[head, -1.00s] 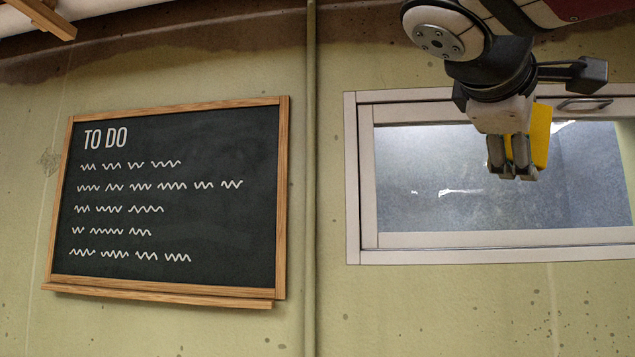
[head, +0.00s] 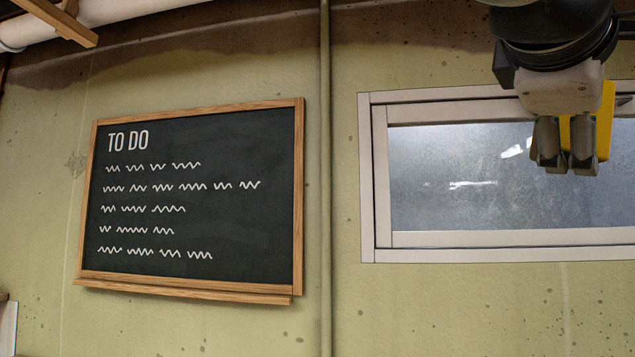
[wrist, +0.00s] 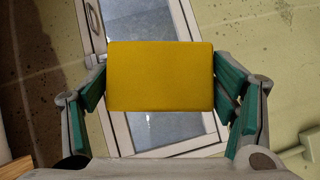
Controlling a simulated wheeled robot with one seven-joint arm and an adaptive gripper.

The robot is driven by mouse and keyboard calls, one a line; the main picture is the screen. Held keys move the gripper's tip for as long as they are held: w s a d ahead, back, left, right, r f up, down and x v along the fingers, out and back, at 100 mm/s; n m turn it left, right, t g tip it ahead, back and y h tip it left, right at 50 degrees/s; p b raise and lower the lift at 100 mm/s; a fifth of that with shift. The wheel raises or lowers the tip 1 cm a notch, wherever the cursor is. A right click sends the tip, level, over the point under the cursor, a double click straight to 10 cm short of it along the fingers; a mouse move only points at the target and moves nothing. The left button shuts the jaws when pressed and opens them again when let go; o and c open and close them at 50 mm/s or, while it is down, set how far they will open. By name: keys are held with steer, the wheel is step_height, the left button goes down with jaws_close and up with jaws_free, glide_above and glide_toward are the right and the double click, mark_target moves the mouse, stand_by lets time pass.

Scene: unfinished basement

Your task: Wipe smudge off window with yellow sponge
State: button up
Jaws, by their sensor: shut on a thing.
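My gripper (head: 566,158) is at the upper right of the head view, in front of the window. It is shut on the yellow sponge (head: 606,122), which shows partly behind the fingers. In the wrist view the sponge (wrist: 160,77) is a flat yellow block between the two green-padded fingers. The window (head: 430,180) has a pale frame and hazy grey glass. Whitish marks (head: 472,185) show on the glass; I cannot tell whether they are the smudge or reflections. The sponge hides part of the window in the wrist view. I cannot tell whether it touches the glass.
A wood-framed chalkboard (head: 200,200) headed "TO DO" hangs left of the window. A thin vertical pipe (head: 325,200) runs between them. A thick white pipe (head: 110,14) and a wooden beam (head: 60,20) are at the upper left. The wall below the window looks clear.

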step_height(320, 180, down, 45)
steer(key=b, duration=3.1)
